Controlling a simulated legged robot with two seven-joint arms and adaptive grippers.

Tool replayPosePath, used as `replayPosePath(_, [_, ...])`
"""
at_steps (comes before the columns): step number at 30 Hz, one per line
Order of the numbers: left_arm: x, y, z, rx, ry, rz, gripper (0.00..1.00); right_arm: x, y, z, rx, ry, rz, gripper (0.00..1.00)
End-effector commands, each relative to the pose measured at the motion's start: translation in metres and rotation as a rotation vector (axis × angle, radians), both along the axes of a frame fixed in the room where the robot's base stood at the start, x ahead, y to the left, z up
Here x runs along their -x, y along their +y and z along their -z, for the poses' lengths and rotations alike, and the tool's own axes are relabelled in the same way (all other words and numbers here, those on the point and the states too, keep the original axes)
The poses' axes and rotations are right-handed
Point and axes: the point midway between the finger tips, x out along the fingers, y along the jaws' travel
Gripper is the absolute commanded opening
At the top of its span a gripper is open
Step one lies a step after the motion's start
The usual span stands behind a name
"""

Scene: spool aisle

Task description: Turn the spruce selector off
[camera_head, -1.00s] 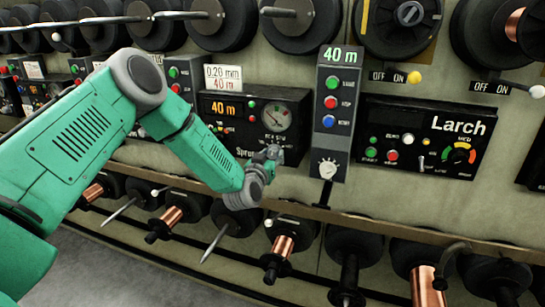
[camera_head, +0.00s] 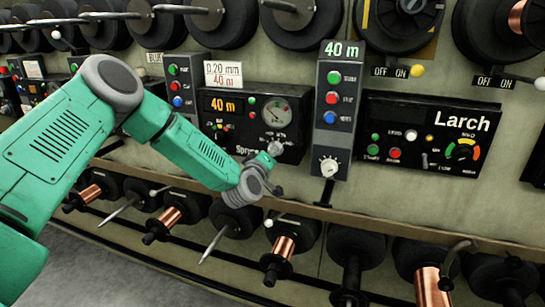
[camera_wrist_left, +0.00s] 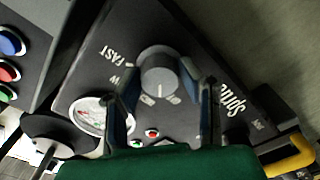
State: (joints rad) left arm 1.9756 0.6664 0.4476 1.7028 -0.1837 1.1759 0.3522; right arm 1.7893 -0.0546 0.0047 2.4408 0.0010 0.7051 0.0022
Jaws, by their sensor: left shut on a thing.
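The Spruce panel (camera_head: 232,118) is a black box with a green and red light, a dial gauge and an orange "40 m" display, left of centre in the head view. Its selector is a round grey knob (camera_wrist_left: 158,72), also seen in the head view (camera_head: 275,146). My left gripper (camera_wrist_left: 160,85) has one finger on each side of the knob and is shut on it. The knob's white mark faces the bottom of the wrist view, between small labels I cannot read. My right gripper is out of view.
A narrow "40 m" button column (camera_head: 329,112) with a white knob stands just right of the panel. The Larch panel (camera_head: 424,134) is farther right. Wire spools (camera_head: 288,240) stick out below the ledge, under my left arm.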

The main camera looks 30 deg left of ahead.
Motion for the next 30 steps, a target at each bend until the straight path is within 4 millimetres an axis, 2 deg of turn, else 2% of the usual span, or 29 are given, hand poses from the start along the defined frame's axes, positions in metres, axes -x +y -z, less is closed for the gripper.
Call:
replayPosePath(1, [0.0027,-0.0009,0.0104,0.029,0.014,0.004,0.04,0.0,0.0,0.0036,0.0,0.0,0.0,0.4])
replayPosePath(12, [0.0025,-0.0014,0.0094,0.156,-0.016,0.004,0.04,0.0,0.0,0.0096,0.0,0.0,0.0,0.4])
replayPosePath(27, [0.0024,-0.0015,0.0088,0.17,-0.02,0.004,0.04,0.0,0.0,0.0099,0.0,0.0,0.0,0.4])
replayPosePath(28, [0.0025,-0.0016,0.0087,0.17,-0.02,0.004,0.43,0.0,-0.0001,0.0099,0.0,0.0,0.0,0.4])
replayPosePath(29, [0.0024,-0.0015,0.0087,0.17,-0.02,0.004,0.53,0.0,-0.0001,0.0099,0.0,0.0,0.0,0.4])
replayPosePath(30, [0.0023,-0.0015,0.008,0.169,-0.022,0.004,0.53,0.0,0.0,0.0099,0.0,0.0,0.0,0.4])
